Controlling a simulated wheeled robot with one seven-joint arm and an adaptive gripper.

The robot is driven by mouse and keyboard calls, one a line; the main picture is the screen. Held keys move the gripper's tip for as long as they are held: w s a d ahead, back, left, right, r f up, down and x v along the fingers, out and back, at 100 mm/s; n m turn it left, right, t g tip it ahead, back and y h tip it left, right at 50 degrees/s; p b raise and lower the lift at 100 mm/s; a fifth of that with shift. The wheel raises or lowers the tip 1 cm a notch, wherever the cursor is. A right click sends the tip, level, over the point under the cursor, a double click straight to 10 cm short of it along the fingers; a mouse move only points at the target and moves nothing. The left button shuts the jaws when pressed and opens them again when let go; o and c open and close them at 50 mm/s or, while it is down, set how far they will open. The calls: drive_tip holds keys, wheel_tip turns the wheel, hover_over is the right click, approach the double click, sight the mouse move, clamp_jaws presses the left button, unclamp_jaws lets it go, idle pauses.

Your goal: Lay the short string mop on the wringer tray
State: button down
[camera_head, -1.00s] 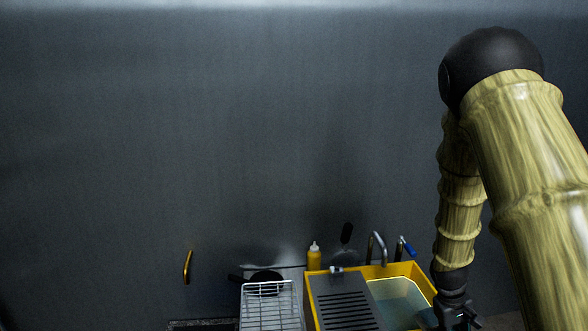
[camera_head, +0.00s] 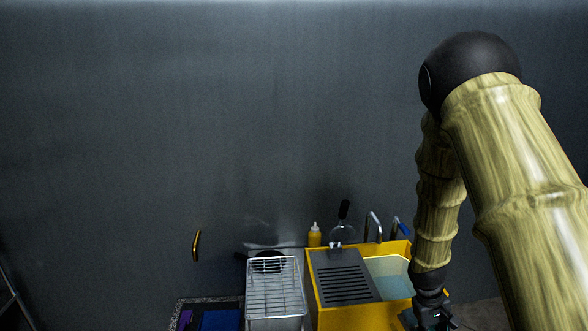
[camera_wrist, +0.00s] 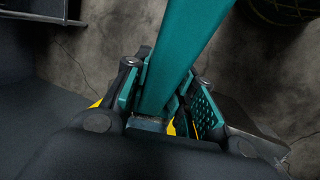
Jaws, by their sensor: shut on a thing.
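In the wrist view a long teal bar (camera_wrist: 186,40), which looks like the mop's handle, runs up from between the jaws of my gripper (camera_wrist: 165,118). The gripper is shut on it. No mop strings show in either view. In the head view my gripper (camera_head: 431,312) is low at the right, beside the right end of a yellow basin. The handle cannot be made out there. The wringer tray appears to be the dark slotted panel (camera_head: 337,262) over the left part of the yellow basin (camera_head: 314,292), to the left of my gripper.
Pale liquid (camera_head: 397,287) fills the basin's right part. A wire rack (camera_head: 274,285) stands left of the basin. A yellow bottle (camera_head: 314,238), a dark-handled utensil (camera_head: 343,212) and taps (camera_head: 374,225) stand behind. A dark-rimmed tray with blue and purple contents (camera_head: 215,318) is at lower left.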

drive_tip(key=s+a+f+b, duration=0.1)
drive_tip(key=a+f, duration=0.2)
drive_tip(key=a, duration=0.7)
drive_tip(key=s+a+f+b, duration=0.1)
drive_tip(key=a+f, duration=0.2)
drive_tip(key=a, duration=0.8)
drive_tip(key=shift+f+m, duration=0.3)
drive_tip(key=shift+f, duration=0.05)
